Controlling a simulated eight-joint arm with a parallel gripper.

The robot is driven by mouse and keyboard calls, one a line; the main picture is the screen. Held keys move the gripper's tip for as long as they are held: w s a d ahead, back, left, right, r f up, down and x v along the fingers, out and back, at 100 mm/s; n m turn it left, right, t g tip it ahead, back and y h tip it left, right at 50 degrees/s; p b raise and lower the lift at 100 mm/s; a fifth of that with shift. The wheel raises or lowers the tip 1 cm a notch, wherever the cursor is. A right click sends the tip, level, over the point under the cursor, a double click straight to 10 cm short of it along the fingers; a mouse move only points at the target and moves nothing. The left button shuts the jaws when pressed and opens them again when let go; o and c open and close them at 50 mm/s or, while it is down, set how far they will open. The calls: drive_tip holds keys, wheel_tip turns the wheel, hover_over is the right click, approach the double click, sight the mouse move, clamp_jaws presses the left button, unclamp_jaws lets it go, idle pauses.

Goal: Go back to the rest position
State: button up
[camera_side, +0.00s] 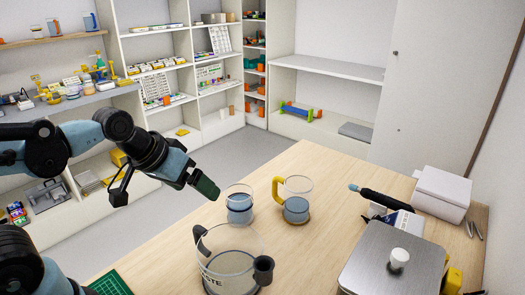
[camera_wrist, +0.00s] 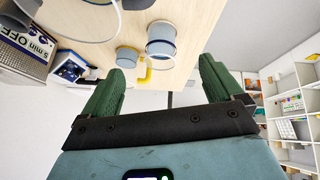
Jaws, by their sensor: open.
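My gripper (camera_side: 206,188) is above the left edge of the wooden table in the side view, pointing down and to the right. In the wrist view its two green fingers are spread apart, with nothing between them (camera_wrist: 162,66). A clear beaker with blue-grey liquid (camera_side: 238,209) stands on the table just right of and below the fingertips in the side view. A clear mug with a yellow handle and similar liquid (camera_side: 297,208) stands to its right. In the wrist view, two liquid-filled vessels (camera_wrist: 161,47) appear beyond the fingers, apart from them.
A large clear waste container (camera_side: 232,275) stands near the front. A silver plate-topped device (camera_side: 375,265) bears a white cap (camera_side: 399,258). A white box (camera_side: 441,192) and a dark blue-tipped tool (camera_side: 384,198) are on the right. A green mat (camera_side: 112,285) lies front left. Shelves stand behind.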

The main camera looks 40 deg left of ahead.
drive_tip(key=shift+s+a+f+m+t+y, duration=0.1)
drive_tip(key=shift+s+a+m+t+y, duration=0.1)
drive_tip(key=shift+s+m, duration=0.25)
drive_tip(key=shift+s+a+f+m+t+y, duration=0.1)
drive_tip(key=shift+s+m+y, duration=0.1)
drive_tip(key=shift+m, duration=0.45)
idle(0.6)
